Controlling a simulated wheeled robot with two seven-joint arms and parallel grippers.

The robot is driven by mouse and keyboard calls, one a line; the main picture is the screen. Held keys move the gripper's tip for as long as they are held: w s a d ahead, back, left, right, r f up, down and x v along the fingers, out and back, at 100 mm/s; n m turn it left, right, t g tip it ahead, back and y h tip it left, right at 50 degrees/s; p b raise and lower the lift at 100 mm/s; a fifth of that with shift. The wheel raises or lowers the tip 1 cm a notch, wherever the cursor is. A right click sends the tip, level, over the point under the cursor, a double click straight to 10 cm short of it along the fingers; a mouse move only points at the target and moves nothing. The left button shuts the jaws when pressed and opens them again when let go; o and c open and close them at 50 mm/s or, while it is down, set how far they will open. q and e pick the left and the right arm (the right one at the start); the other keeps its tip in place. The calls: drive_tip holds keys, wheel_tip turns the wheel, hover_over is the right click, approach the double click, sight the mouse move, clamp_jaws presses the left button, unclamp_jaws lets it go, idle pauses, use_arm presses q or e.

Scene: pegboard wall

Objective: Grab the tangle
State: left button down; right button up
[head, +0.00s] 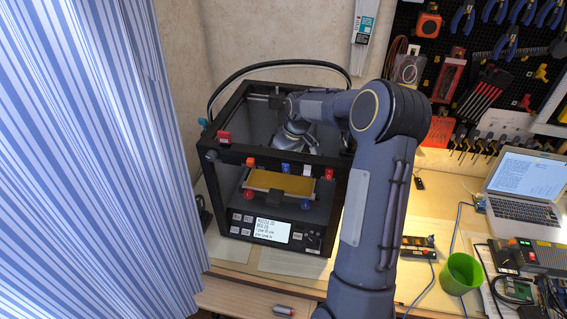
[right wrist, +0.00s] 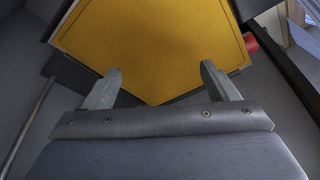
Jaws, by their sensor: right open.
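I see no tangle in either view. The black box-framed 3D printer (head: 212,165) stands on the bench, and its yellow print bed (head: 280,183) shows through the front opening. My right arm reaches over the top of the printer and down into it; its gripper is hidden behind the frame in the head view. In the right wrist view my right gripper (right wrist: 161,67) is open, with nothing between its two fingers. The yellow bed (right wrist: 155,40) lies beyond the fingertips and looks bare there. My left gripper is in neither view.
A striped curtain (head: 90,130) hangs at the left. The printer's frame bars surround my right wrist closely. A green cup (head: 461,273), a laptop (head: 522,185) and electronics stand at the right. Tools hang on the pegboard (head: 470,45) behind.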

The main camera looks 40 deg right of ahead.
drive_tip(key=shift+x, duration=1.3)
drive_tip(key=shift+s, duration=0.1)
drive_tip(key=c, duration=1.1)
